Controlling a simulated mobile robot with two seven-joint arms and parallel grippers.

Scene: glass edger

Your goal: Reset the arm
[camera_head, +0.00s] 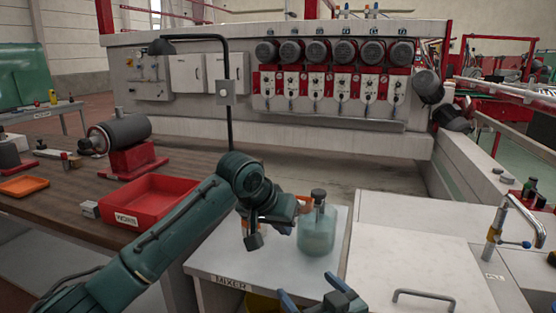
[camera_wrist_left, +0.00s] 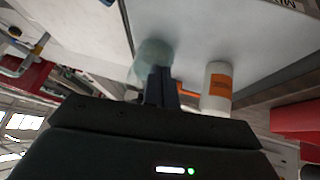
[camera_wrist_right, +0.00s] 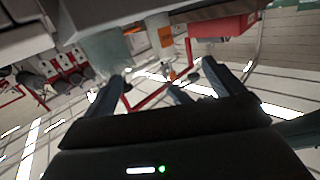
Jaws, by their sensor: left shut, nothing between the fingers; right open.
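My left arm comes in from the left in the head view. Its gripper (camera_head: 298,204) is shut and empty, above the mixer table and beside the greenish glass jar (camera_head: 317,232). In the left wrist view the shut fingers (camera_wrist_left: 160,80) overlap the jar (camera_wrist_left: 150,55), with a white bottle with an orange label (camera_wrist_left: 218,88) to their right. In the head view that bottle is mostly hidden behind my arm. My right gripper (camera_head: 315,296) is lower, at the bottom edge of the head view. Its fingers (camera_wrist_right: 165,85) are spread and empty in the right wrist view.
The mixer table (camera_head: 218,264) stands at centre front. A red bin (camera_head: 152,197) sits on the brown bench to the left. A white cabinet top (camera_head: 410,235) and a tap (camera_head: 500,225) are on the right. A large edging machine (camera_head: 210,115) fills the back.

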